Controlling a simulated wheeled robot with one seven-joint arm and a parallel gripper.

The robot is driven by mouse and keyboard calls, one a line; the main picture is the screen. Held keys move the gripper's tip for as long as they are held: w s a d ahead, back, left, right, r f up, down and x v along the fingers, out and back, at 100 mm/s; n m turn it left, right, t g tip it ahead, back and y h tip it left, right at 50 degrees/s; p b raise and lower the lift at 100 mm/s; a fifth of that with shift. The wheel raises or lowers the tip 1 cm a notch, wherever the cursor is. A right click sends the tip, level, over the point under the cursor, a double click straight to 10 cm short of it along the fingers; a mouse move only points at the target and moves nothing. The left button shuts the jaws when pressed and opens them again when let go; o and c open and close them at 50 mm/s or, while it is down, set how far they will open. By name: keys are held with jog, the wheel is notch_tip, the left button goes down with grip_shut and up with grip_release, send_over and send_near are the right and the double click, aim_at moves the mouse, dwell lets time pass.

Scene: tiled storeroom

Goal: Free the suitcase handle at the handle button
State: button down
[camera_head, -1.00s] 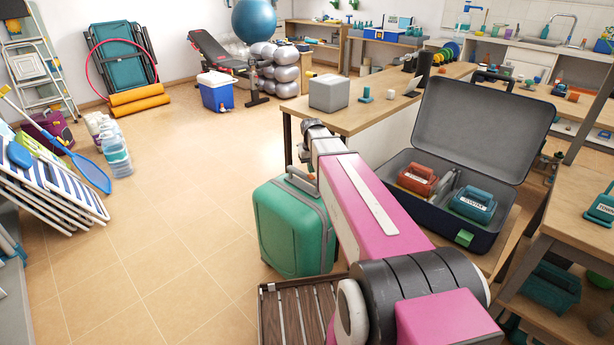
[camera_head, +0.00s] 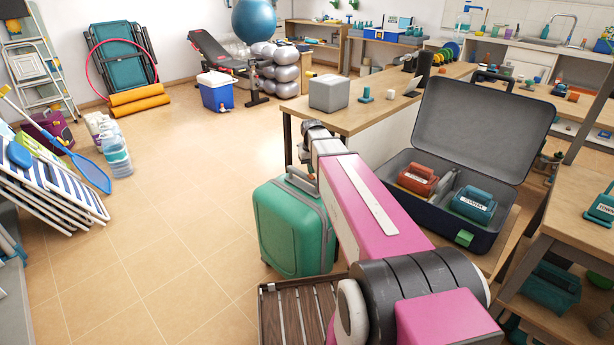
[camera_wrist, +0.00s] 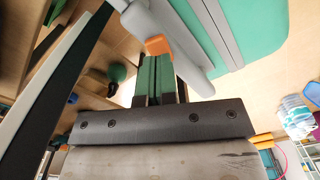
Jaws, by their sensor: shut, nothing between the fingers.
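The green suitcase (camera_head: 285,228) with a grey trim band stands upright on the tiled floor, left of my arm. Its grey handle (camera_head: 301,181) shows at the top, partly behind my arm. In the wrist view the suitcase's green shell (camera_wrist: 258,30) fills the upper right. The orange handle button (camera_wrist: 157,45) sits at the end of a grey handle part (camera_wrist: 188,72). My gripper (camera_wrist: 155,58) has its green fingers shut together, empty, with the tips right at the button. I cannot tell whether they touch it. My gripper is hidden in the head view.
An open dark case (camera_head: 455,225) with a red and a teal item stands right of my arm. A wooden slatted rack (camera_head: 300,310) lies in front of the suitcase. A workbench (camera_head: 365,115) is behind.

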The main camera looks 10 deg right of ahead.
jog(key=shift+f, duration=1.3)
jog(key=shift+r, duration=3.55)
